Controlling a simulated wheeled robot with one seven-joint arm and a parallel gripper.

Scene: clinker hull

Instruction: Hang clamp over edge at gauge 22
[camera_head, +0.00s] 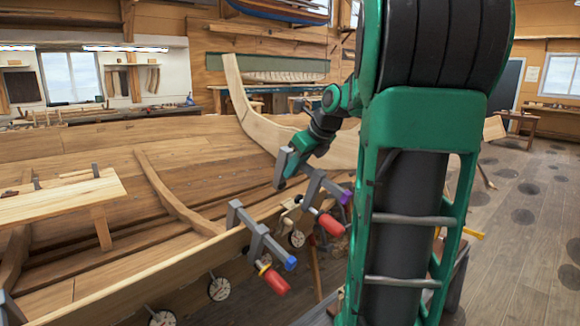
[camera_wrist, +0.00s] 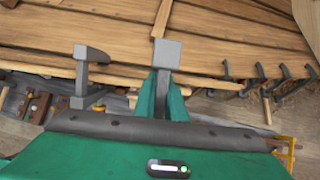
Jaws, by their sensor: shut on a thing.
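My gripper (camera_head: 294,158) is shut on a grey clamp (camera_head: 280,170), beyond the hung clamps and above the inside of the hull near its planked edge (camera_head: 185,266). In the wrist view the clamp's grey end (camera_wrist: 166,54) sticks out between the green fingertips (camera_wrist: 166,98); the rest of it is hidden. A purple-tipped clamp (camera_head: 314,184) with a red handle and a blue-tipped clamp (camera_head: 256,236) with a red handle sit over the edge. Round gauges (camera_head: 219,288) line the outer side; their numbers are too small to read.
In the wrist view one clamp (camera_wrist: 90,70) stands left of my gripper, and several dark clamps (camera_wrist: 262,82) lie to the right. A plank bench (camera_head: 62,198) is inside the hull at left. The curved stem (camera_head: 240,95) rises behind.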

